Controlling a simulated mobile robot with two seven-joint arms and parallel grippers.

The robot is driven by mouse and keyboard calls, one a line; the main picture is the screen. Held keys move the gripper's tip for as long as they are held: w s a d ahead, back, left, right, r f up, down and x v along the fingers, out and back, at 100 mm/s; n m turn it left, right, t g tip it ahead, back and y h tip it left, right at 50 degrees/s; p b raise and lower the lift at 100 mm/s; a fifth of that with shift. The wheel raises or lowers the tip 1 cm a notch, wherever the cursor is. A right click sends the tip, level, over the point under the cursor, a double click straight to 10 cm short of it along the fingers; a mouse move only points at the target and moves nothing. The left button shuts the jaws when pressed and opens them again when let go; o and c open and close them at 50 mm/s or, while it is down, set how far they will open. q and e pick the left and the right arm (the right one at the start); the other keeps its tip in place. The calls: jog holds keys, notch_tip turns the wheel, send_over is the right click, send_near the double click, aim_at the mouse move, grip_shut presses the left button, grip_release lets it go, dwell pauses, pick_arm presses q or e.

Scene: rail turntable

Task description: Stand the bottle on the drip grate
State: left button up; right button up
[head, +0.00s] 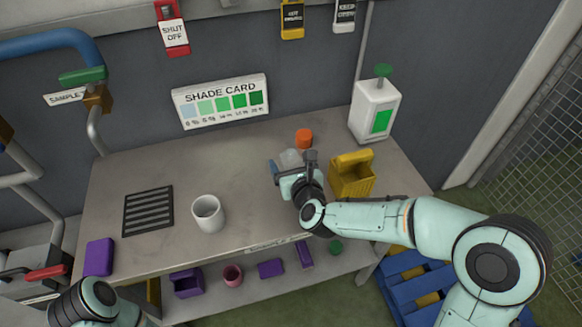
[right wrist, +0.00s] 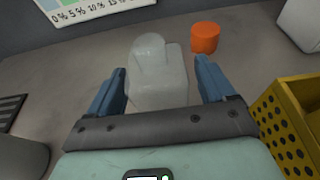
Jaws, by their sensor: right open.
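A pale translucent bottle (head: 291,157) with a rounded top stands on the bench and appears upright. In the right wrist view the bottle (right wrist: 158,82) is between the two blue fingers, with a gap on each side. My right gripper (head: 291,168) is open around it and hides part of it in the head view. The drip grate (head: 148,211), a dark slotted plate, lies bare on the left part of the bench; its edge also shows in the right wrist view (right wrist: 10,110). My left arm shows at the bottom left of the head view, its gripper out of view.
A white cup (head: 208,213) stands between the grate and the bottle. An orange cylinder (head: 304,138) is behind the bottle. A yellow perforated bin (head: 352,176) is close on the right, with a white container (head: 375,108) behind. A purple block (head: 99,257) lies at the bench's left front.

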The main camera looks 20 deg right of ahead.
jog(key=shift+x, duration=0.8)
pick_arm(q)
jog(key=shift+r, duration=0.1)
pick_arm(e)
jog(key=shift+c, duration=0.3)
jog(key=c, duration=1.1)
jog(key=shift+r, duration=0.15)
notch_tip(320, 180, up, 9)
jog(key=shift+r+p, duration=0.2)
jog(key=shift+p, duration=0.8)
pick_arm(q)
notch_tip(320, 180, up, 6)
jog(key=w+p, duration=0.2)
jog(key=p, duration=0.2)
jog(key=shift+r, duration=0.15)
pick_arm(e)
notch_tip(320, 180, up, 10)
jog(key=shift+r, duration=0.2)
